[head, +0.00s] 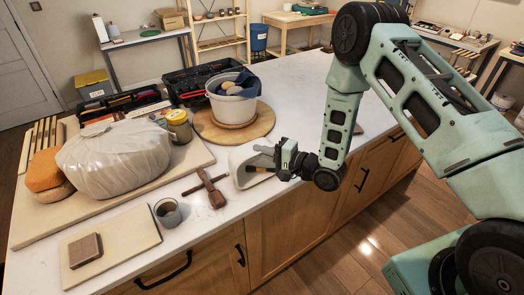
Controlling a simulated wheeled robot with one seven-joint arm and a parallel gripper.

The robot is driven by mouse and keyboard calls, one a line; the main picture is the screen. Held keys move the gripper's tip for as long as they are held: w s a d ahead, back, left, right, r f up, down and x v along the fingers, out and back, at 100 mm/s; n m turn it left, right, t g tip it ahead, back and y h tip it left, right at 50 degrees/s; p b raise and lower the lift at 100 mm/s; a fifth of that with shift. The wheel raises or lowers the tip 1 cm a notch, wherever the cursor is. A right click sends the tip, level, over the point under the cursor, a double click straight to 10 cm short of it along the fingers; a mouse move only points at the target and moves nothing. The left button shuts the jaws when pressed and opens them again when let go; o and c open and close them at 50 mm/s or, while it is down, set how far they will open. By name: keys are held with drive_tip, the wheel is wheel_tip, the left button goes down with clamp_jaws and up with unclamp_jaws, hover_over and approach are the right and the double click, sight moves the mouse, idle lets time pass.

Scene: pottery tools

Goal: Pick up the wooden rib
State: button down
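I cannot tell for sure which piece is the wooden rib. A small flat brown piece (358,129) lies on the white counter (310,95), partly hidden behind my arm. A dark brown wooden tool with a crosspiece (215,197) lies near the counter's front edge. A brown square block (85,250) rests on a pale board (130,240) at the lower left. My gripper (260,159) points left at a white scoop-shaped container (241,177). Its fingers look apart, with nothing clearly between them. Whether it touches the container is unclear.
A white bucket (232,107) with a dark cloth stands on a round wooden board (256,126). A plastic-wrapped lump (115,158), an orange sponge (44,170) and a yellow-labelled jar (179,127) sit on the left board. A small grey cup (167,213) stands near the front.

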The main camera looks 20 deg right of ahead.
drive_tip(key=shift+f, duration=0.45)
drive_tip(key=shift+f, duration=0.2)
drive_tip(key=c, duration=1.7)
unclamp_jaws()
drive_tip(key=shift+r, duration=0.1)
drive_tip(key=shift+r, duration=0.1)
